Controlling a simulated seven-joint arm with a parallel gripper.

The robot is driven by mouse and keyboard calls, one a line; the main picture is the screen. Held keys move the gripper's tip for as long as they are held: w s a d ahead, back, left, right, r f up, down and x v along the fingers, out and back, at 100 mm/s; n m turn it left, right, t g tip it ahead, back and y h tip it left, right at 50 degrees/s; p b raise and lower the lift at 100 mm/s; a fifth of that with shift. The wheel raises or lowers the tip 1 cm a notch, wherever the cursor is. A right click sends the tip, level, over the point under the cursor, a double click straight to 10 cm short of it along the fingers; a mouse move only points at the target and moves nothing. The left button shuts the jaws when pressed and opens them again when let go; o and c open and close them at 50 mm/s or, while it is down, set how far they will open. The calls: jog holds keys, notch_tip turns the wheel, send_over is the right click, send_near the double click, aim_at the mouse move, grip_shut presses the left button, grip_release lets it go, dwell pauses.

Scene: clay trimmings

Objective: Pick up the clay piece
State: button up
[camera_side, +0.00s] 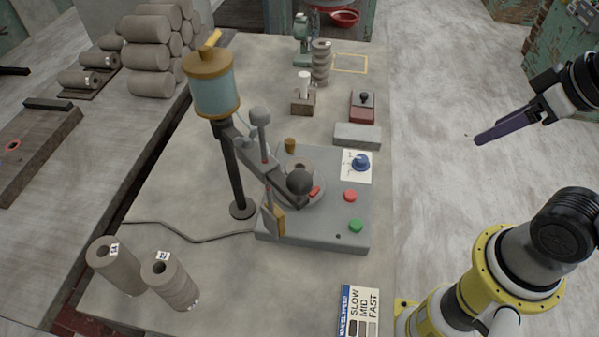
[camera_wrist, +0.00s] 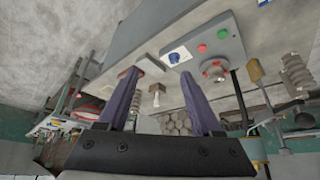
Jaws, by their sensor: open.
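My gripper (camera_side: 478,141) is in the air at the right of the side view, beyond the table's right edge. In the wrist view its two purple fingers (camera_wrist: 158,76) are spread with nothing between them. Several grey-brown clay pieces show, and I cannot tell which one is meant. My gripper is apart from all of these.
A blue-glass tank (camera_side: 214,98) on a black post and a grey lever arm stand over the machine. Red (camera_side: 350,195) and green (camera_side: 355,226) buttons are on it. A ridged clay column (camera_side: 320,66) stands behind; clay cylinders (camera_side: 148,55) are stacked back left. A speed card (camera_side: 358,312) lies in front.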

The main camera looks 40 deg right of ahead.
jog(key=o, duration=0.4)
jog(key=shift+o, duration=0.2)
jog(key=w+a+r+n, duration=0.1)
jog(key=w+r+n, duration=0.4)
jog(key=w+r, duration=0.1)
jog(key=n+g, duration=0.6)
jog(key=n, duration=0.3)
send_over(299, 167)
notch_tip(299, 167, down, 11)
notch_tip(299, 167, down, 13)
jog(key=shift+r, duration=0.1)
